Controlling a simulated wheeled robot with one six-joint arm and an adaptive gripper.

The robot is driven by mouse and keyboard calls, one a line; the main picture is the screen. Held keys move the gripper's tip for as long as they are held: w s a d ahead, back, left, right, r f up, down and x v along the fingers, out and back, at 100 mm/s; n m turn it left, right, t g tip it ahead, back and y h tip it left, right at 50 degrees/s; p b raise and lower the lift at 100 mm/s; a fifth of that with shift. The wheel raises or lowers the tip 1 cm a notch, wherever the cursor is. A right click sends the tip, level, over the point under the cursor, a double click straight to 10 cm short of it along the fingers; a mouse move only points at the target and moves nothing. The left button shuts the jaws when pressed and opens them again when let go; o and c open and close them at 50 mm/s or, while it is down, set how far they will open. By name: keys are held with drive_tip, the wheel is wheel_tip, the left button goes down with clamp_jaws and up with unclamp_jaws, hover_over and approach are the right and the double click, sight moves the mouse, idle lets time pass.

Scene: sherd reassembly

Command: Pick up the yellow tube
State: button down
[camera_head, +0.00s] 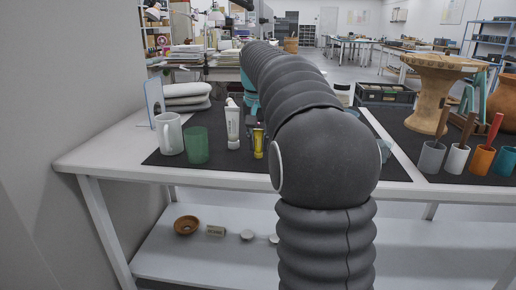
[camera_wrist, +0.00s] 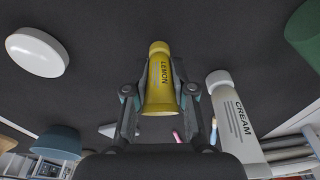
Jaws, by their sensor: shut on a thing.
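The yellow tube (camera_head: 258,143), marked LEMON, stands roughly upright over the dark mat, left of my arm in the head view. In the wrist view the yellow tube (camera_wrist: 160,78) sits between both fingers of my gripper (camera_wrist: 160,92), which is shut on it. The tube's cap end and label show clear of the fingers. In the head view my arm hides most of the gripper. I cannot tell whether the tube touches the mat.
A white CREAM tube (camera_head: 232,124) stands close beside the yellow tube, also in the wrist view (camera_wrist: 236,118). A green cup (camera_head: 197,145) and white mug (camera_head: 168,134) are further left. Brush cups (camera_head: 431,158) and a wooden stand (camera_head: 428,100) are at the right.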

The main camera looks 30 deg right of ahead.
sight(259, 133)
drive_tip(key=shift+r, duration=0.1)
drive_tip(key=shift+r, duration=0.5)
wheel_tip(259, 133, up, 3)
drive_tip(key=shift+f+p, duration=0.1)
drive_tip(key=shift+p, duration=0.5)
drive_tip(key=s+d+r+p, duration=0.2)
drive_tip(key=s+d+r, duration=0.2)
drive_tip(key=d+r, duration=0.3)
drive_tip(key=d, duration=0.4)
